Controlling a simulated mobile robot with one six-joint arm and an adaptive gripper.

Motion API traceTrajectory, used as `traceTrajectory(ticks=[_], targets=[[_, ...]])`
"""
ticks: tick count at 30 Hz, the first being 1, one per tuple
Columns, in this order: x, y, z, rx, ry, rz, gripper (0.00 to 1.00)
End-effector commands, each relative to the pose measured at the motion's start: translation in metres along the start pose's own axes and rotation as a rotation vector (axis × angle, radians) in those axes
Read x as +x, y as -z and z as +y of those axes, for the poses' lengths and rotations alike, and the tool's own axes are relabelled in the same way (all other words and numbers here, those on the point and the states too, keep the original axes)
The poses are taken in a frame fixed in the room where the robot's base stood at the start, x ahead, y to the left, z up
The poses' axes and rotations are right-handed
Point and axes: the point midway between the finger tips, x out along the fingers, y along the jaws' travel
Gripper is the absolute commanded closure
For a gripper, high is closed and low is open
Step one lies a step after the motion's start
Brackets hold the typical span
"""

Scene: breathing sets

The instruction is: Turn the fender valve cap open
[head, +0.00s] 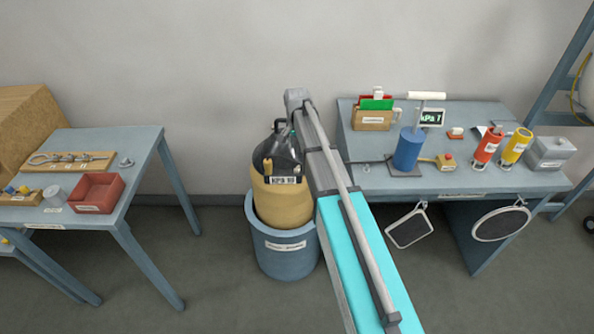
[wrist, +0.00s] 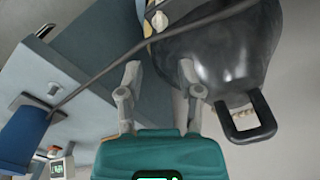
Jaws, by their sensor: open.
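The fender (head: 280,200) stands upright in a blue tub, with a cream body and a black top with a loop. In the wrist view its glossy black end (wrist: 222,55) fills the upper right, with the black loop (wrist: 250,120) below it. A small cream fitting (wrist: 158,20) shows at the black end's left edge; it may be the valve cap, but I cannot tell. My gripper (wrist: 160,75) is open and empty, its right finger close to the black end. In the head view my arm hides the fender's right side, and the gripper is not clearly visible.
The blue tub (head: 285,255) stands between two tables. On the right table are a blue pump (head: 409,148), a gauge (head: 432,117) and red and yellow cylinders. A dark hose (wrist: 130,55) crosses the wrist view above my fingers. A red bin (head: 97,193) sits on the left table.

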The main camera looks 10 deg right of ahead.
Motion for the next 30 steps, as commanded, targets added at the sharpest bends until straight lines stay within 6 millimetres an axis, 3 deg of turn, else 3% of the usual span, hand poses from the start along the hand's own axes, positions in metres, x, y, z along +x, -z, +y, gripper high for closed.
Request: traceTrajectory(ticks=[30], targets=[[0.081,0.000,0.000,0.000,0.000,0.000,0.53]])
